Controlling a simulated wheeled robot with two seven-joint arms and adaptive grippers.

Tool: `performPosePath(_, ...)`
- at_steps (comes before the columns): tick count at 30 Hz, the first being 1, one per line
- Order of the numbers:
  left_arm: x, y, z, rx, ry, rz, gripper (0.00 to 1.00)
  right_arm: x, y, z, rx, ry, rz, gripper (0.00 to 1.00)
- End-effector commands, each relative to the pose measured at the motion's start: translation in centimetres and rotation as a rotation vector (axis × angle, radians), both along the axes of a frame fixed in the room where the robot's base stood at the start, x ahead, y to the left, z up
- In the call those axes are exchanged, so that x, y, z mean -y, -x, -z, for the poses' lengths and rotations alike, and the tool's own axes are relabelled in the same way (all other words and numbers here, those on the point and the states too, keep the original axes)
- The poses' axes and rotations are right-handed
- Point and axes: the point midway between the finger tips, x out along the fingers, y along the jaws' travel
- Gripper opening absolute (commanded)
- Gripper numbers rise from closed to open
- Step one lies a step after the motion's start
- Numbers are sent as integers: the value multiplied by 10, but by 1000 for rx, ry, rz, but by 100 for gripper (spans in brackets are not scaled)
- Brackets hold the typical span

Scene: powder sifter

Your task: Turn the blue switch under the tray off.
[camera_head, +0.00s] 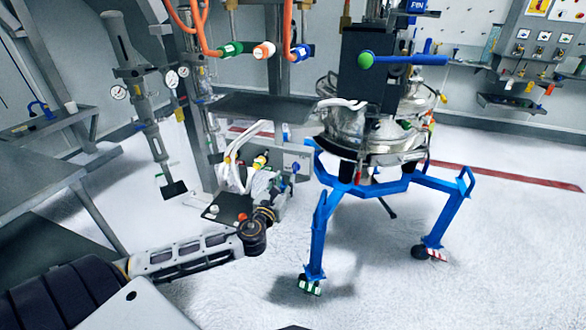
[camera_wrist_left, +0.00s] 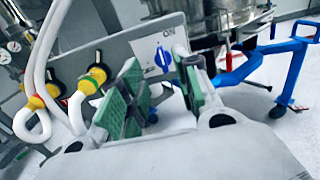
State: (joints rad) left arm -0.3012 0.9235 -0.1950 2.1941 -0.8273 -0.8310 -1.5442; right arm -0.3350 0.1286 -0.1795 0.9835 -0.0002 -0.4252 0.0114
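The blue switch (camera_head: 296,167) is a small blue knob on a light grey panel (camera_head: 303,156) below the dark flat tray (camera_head: 262,108). In the left wrist view the switch (camera_wrist_left: 162,59) shows beyond my left gripper (camera_wrist_left: 163,85), framed in the gap between its green-padded fingers. The knob's handle looks roughly upright there. My left gripper is open and empty. In the head view, my left gripper (camera_head: 278,186) is just in front of and below the panel, near the switch. Contact with the switch does not show. My right gripper is not in view.
White hoses with yellow fittings (camera_wrist_left: 92,79) are close left of my left gripper. A steel vessel (camera_head: 370,135) on a blue stand (camera_head: 322,220) is right of the panel. The tray overhangs the area. The white floor around the stand is mostly clear.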

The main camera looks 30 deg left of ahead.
Motion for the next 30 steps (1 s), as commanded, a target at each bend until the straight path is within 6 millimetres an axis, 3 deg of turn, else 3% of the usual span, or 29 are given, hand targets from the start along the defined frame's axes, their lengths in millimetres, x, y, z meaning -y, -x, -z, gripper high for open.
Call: performPosePath(30, -15, -65, -1, 1, 1, -1, 32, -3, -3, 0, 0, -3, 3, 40)
